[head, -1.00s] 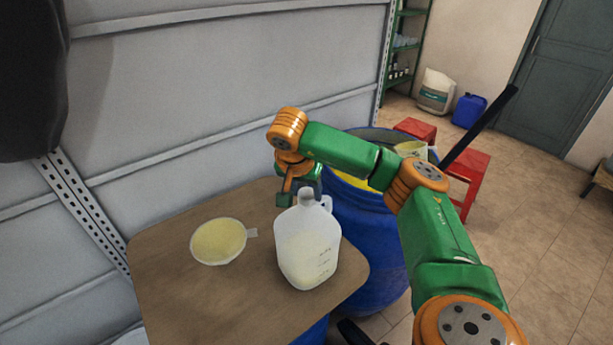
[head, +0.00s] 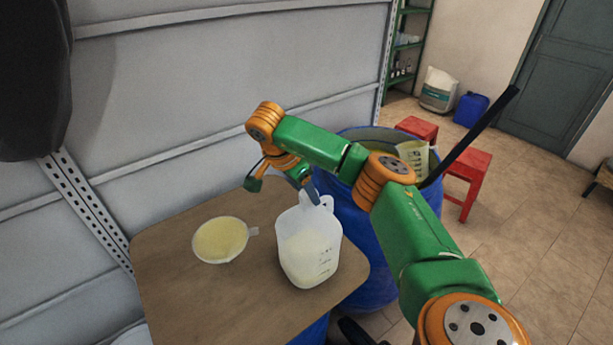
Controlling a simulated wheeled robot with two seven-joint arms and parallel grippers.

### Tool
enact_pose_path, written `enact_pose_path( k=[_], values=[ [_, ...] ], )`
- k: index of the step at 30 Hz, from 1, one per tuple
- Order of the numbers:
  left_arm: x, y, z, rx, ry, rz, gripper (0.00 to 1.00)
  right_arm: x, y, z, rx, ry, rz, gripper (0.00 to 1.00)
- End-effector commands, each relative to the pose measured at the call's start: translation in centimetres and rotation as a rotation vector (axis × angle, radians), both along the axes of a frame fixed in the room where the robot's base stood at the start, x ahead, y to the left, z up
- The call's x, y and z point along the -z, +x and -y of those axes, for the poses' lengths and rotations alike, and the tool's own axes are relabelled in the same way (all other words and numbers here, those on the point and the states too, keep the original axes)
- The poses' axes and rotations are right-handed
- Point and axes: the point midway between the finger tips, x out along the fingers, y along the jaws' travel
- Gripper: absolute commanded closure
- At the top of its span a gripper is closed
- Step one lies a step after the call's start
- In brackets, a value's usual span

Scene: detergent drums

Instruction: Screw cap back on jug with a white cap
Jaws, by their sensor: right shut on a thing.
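A translucent white jug (head: 309,250) with pale liquid in its lower part stands upright on the brown table (head: 200,295). Its handle (head: 328,203) is at the back right of its neck. My right gripper (head: 310,191) comes down from the upper left onto the jug's mouth. It is shut at the top of the neck, on what appears to be the white cap. The gripper hides the cap, so I cannot tell how it sits on the neck. My left gripper is not in view.
A shallow round yellow dish with a tab (head: 221,240) lies left of the jug. A blue drum (head: 375,277) stands behind the table's right edge, with a dark stick (head: 470,137) above it. Red stools (head: 468,170) stand farther right. A grey wall (head: 200,90) is behind.

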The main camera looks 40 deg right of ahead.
Motion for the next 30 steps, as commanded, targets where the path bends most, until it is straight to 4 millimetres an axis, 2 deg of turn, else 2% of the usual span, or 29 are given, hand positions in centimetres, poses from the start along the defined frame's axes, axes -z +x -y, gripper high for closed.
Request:
enact_pose_path(
  k=[7,10,16,17,18,19,30],
  values=[
    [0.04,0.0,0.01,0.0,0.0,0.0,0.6,0.06,0.37,-0.05,0.407,0.001,-0.002,0.97],
    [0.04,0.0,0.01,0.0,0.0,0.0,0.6,0.09,0.37,0.04,0.471,0.002,-0.002,0.97],
    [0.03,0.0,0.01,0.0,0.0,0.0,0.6,0.1,0.37,0.07,0.48,0.002,-0.002,0.97],
    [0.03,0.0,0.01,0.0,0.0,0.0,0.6,0.1,0.37,0.07,0.48,0.002,-0.002,0.43],
    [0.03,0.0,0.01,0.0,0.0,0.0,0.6,0.11,0.37,0.08,0.478,0.002,-0.001,0.33],
    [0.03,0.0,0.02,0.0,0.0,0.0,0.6,0.11,0.37,0.08,0.478,0.002,-0.001,0.29],
    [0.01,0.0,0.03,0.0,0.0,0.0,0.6,-0.16,0.38,0.16,0.477,-0.001,0.0,0.29]
  ],
)
